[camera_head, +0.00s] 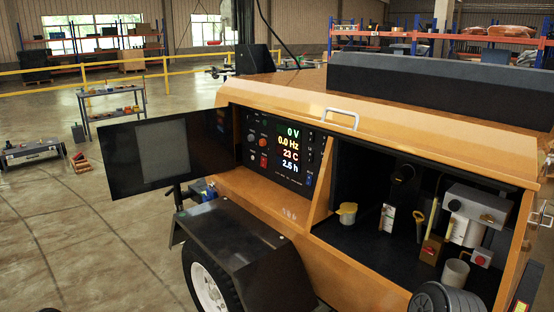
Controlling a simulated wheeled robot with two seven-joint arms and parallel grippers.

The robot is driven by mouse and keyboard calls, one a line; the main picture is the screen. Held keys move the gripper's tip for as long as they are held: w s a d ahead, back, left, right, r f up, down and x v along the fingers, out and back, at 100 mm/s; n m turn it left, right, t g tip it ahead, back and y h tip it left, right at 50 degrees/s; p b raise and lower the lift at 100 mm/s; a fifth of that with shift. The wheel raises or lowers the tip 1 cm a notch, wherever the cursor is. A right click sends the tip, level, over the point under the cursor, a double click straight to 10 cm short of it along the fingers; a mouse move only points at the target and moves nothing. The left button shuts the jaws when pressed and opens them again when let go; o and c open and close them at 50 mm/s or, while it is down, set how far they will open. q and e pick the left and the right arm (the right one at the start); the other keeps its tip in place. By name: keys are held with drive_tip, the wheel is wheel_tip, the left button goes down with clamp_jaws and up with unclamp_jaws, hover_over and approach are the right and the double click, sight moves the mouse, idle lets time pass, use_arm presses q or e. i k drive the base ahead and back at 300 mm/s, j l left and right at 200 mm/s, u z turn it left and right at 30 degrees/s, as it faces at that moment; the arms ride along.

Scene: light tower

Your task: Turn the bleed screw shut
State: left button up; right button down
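The light tower (420,105) stands with its engine compartment (365,245) open at the right. Inside is a grey box-shaped housing (485,203) with a small dark round knob (454,205) on its front and a white cylinder (466,230) below. I cannot tell for sure whether this knob is the bleed screw, or whether it is open or shut. A white cup-like container (455,274) stands below the housing, beside a grey box with a red button (479,260).
A yellow cap (347,209), a yellow-handled dipstick (420,224) and a tan block (431,249) sit in the compartment. The control panel (280,145) is lit; its dark door (160,150) hangs open leftward. A black fender (230,245) juts out in front.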

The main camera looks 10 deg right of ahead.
sight(488, 217)
drive_tip(key=k+l+z, duration=0.1)
drive_tip(key=z, duration=1.25)
drive_tip(key=k+l, duration=0.05)
